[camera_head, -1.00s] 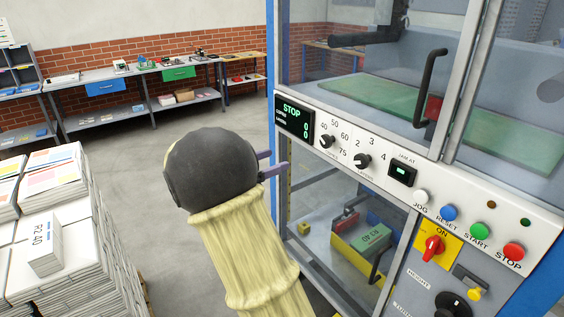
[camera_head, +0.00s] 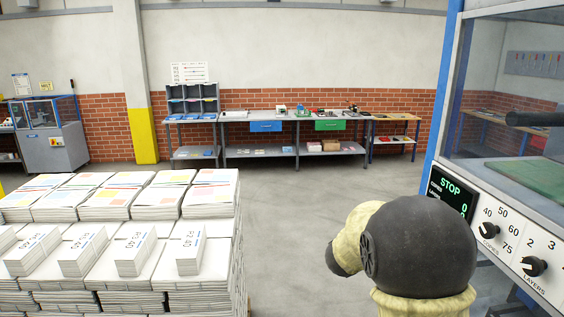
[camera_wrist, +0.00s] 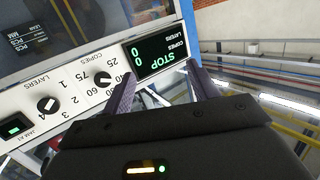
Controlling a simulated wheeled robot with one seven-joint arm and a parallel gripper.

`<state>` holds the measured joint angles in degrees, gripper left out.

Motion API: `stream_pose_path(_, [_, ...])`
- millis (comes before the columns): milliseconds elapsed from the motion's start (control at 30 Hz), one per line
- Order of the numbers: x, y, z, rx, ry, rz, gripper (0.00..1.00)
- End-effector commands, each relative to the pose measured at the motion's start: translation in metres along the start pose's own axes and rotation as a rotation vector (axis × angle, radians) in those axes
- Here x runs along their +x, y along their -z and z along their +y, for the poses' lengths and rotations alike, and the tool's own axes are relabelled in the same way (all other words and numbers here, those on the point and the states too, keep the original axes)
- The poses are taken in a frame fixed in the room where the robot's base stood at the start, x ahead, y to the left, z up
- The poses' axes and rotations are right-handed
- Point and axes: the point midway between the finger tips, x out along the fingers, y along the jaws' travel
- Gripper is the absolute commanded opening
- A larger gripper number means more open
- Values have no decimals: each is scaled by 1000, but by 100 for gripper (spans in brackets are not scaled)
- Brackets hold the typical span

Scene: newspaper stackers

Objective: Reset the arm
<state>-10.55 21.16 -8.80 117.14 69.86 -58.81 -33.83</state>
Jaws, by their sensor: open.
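My arm stands at the lower right of the head view, with its dark rounded joint in front of the stacker's panel. The gripper fingers are hidden in the head view. In the wrist view my gripper (camera_wrist: 165,90) is open, with two purple-grey fingers apart and nothing between them. Beyond the fingers is the stacker's control panel (camera_wrist: 70,95), seen upside down. Its display (camera_wrist: 158,55) reads STOP with zeros. The same display (camera_head: 452,193) shows at the right of the head view.
Newspaper stacks (camera_head: 120,250) fill the lower left. The stacker's blue post (camera_head: 440,90) and panel (camera_head: 515,245) stand close on the right. Clear floor (camera_head: 290,220) lies between. A bench (camera_head: 290,119) runs along the brick wall. A yellow-based pillar (camera_head: 143,135) is at left.

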Motion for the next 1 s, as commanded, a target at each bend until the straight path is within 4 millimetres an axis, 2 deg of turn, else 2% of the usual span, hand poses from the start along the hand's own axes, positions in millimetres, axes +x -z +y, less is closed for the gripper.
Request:
stream_pose_path(100, [-14,-19,-17,-21,189,-108,60])
stream_pose_path(233, [-39,-47,-30,-70,373,-249,60])
stream_pose_path(367, [-74,-80,-29,-143,524,-412,60])
stream_pose_path(467, [-104,-106,-19,-218,615,-546,60])
stream_pose_path(567, [-136,-132,0,-309,680,-685,60])
stream_pose_path(667, [-167,-156,29,-414,717,-825,60])
stream_pose_path(800, [-205,-183,80,-576,719,-1005,60])
stream_pose_path(900, [-222,-193,110,-666,700,-1090,60])
stream_pose_path(1000, [-229,-196,125,-712,684,-1130,60])
